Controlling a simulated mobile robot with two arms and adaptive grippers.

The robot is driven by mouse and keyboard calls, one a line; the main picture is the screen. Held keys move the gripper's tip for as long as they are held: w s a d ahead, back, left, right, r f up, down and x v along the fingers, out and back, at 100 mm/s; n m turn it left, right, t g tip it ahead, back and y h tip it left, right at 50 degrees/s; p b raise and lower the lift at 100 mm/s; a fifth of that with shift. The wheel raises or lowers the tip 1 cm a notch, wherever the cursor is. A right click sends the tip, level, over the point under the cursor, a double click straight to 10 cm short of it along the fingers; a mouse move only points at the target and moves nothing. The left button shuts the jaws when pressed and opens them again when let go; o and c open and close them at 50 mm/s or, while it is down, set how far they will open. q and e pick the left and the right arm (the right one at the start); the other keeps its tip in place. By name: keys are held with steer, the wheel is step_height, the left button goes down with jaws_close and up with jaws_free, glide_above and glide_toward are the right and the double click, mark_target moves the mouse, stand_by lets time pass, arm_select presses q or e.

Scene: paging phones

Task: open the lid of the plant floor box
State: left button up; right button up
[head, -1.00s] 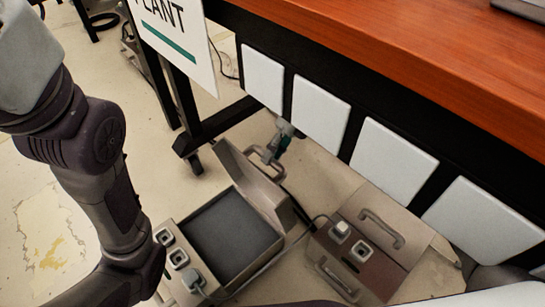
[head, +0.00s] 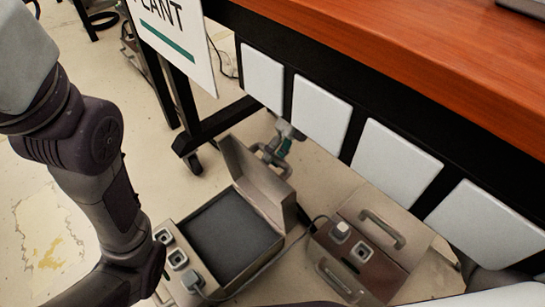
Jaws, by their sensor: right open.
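The plant floor box (head: 181,234) is a beige case on the floor below the PLANT sign. Its lid (head: 252,185) stands up along its right side, showing the dark inside (head: 230,237). Sockets sit on its near-left edge. My right gripper (head: 272,154) is open behind the lid's upper edge, close to the lid's handle. Whether they touch cannot be told. The desk hides most of the right arm. My left arm comes in from the left; its gripper is out of view.
A second case, brown with handles and sockets (head: 361,253), stands to the right, with a cable between the cases. The wooden desk (head: 400,50) with white panels (head: 320,108) overhangs on the right. The PLANT sign (head: 178,40) hangs at the upper left. Floor at left is clear.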

steer(key=v, duration=1.2)
